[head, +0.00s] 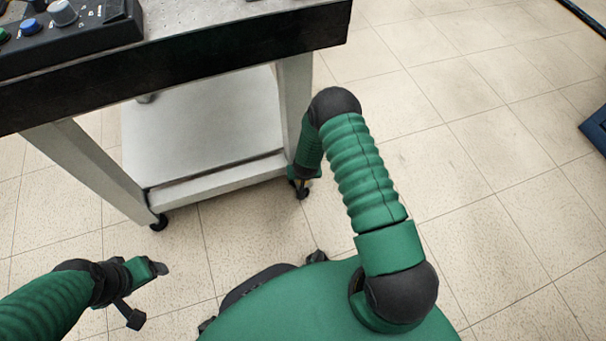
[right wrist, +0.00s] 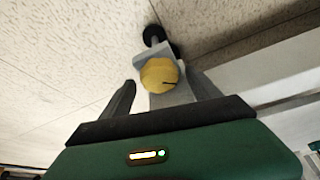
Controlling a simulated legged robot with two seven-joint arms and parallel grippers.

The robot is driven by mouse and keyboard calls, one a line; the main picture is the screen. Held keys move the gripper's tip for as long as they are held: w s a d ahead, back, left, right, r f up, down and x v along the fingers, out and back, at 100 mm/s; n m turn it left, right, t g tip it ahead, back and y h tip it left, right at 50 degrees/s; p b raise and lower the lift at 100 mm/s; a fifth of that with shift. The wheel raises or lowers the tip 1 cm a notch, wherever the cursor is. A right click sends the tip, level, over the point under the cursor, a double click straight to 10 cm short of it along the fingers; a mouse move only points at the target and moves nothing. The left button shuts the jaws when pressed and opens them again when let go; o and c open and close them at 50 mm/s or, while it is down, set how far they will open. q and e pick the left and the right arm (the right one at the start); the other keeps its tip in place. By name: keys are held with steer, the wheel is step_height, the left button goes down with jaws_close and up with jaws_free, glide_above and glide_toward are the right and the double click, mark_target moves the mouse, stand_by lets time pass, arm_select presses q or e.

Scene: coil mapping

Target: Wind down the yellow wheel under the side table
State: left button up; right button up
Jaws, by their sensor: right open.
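In the head view my right gripper (head: 302,182) is low at the front right leg of the side table (head: 205,58), and my arm largely hides the wheel. My left gripper (head: 147,292) is open and empty over the floor at lower left.
A black control box (head: 70,38) with coloured knobs stands on the tabletop. The table has a white lower shelf (head: 205,125) and dark casters (head: 158,222). A dark blue object (head: 596,126) is at the right edge. The tiled floor to the right is clear.

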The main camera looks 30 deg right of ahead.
steer(key=p+v, duration=0.9)
steer(key=v, duration=0.7)
steer(key=shift+s+r, duration=0.25)
steer(key=shift+r, duration=0.05)
steer(key=shift+a, duration=0.15)
steer(key=shift+c, duration=0.3)
